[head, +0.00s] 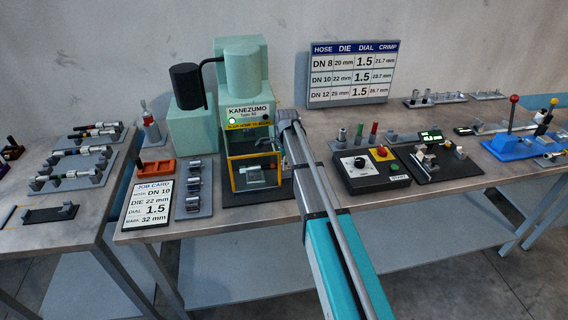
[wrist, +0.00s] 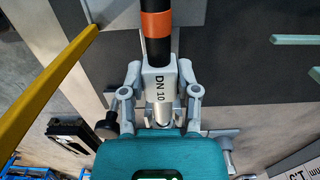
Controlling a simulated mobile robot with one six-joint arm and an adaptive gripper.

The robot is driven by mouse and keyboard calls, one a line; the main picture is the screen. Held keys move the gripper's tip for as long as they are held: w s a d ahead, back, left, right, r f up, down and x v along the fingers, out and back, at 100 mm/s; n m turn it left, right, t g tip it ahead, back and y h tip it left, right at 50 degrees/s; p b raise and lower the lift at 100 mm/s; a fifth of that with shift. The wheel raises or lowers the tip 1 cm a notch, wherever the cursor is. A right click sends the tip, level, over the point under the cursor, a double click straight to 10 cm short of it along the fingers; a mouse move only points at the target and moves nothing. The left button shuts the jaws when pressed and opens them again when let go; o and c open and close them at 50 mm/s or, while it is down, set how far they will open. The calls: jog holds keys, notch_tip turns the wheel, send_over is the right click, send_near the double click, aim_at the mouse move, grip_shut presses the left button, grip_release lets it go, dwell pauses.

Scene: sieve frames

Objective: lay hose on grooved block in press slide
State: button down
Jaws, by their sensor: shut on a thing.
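The hose (wrist: 155,38) shows in the wrist view as a black tube with an orange band and a grey sleeve marked DN 10. My gripper (wrist: 158,88) is shut on it around the sleeve and metal end, one finger on each side. In the head view the press (head: 244,110) is pale green with a yellow-framed opening at its front. A light grey block (head: 256,175) sits low inside this opening; its groove is too small to make out. My wrist is at the right side of the opening and hides part of it. The hose cannot be made out clearly there.
A grey die rack (head: 193,190) and a job card (head: 149,203) lie left of the press. A black control box (head: 372,171) stands to the right.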

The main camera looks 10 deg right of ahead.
jog(key=shift+f, duration=0.2)
jog(key=shift+c, duration=1.3)
grip_release()
jog(key=shift+r, duration=0.25)
notch_tip(320, 180, up, 10)
jog(key=p, duration=0.9)
jog(key=shift+f+p, duration=0.25)
jog(key=shift+p, duration=0.1)
